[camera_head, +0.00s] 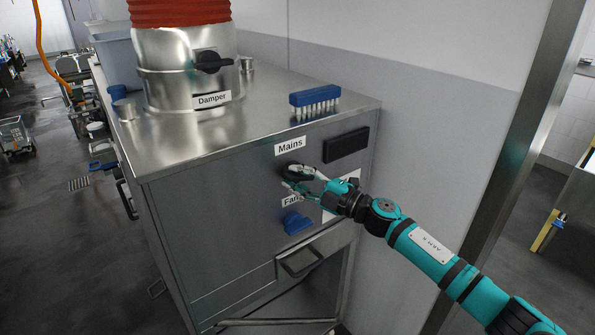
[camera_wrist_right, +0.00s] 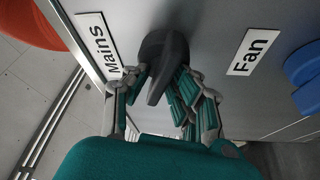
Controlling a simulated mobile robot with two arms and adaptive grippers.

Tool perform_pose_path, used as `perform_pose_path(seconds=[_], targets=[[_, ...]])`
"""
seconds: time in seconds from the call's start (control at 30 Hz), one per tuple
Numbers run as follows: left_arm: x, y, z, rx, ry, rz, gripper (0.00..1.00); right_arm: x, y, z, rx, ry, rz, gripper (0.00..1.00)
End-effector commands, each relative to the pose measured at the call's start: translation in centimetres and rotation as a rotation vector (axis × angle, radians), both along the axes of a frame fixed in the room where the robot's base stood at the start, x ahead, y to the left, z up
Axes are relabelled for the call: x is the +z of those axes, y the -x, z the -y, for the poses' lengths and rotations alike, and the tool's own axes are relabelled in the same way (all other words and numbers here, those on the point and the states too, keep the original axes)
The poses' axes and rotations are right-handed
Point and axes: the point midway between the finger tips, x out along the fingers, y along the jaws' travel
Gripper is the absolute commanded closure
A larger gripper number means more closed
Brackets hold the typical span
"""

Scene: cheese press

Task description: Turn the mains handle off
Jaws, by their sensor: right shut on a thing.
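The mains handle (camera_head: 294,172) is a dark rotary knob on the front of the steel cabinet, just below the "Mains" label (camera_head: 290,145). In the right wrist view the handle (camera_wrist_right: 162,62) shows close up, its grip bar between the fingers. My right gripper (camera_head: 298,180) is at the handle, its fingers shut around the grip bar; it also shows in the right wrist view (camera_wrist_right: 155,95). The handle is partly hidden by the fingers in the head view. The "Mains" label also shows in the right wrist view (camera_wrist_right: 99,50). My left gripper is not in view.
A blue fan knob (camera_head: 297,223) sits below the handle, with a drawer handle (camera_head: 299,262) under it. A dark panel (camera_head: 346,145) is at the upper right. A blue rack (camera_head: 315,97) and the damper pipe (camera_head: 185,75) stand on the cabinet top. A wall borders the right.

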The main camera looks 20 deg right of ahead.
Motion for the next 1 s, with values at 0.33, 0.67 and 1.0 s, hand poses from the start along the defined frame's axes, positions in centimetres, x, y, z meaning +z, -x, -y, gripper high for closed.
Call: perform_pose_path(seconds=[0.33,0.67,1.0], targets=[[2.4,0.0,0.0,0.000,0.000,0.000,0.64,0.5,-0.1,0.1,-0.004,0.226,0.087,1.00],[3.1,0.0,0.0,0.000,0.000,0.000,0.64,0.2,-0.1,0.1,-0.004,0.318,0.122,1.00],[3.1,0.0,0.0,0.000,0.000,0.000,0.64,0.1,-0.1,0.1,-0.005,0.329,0.126,1.00]])
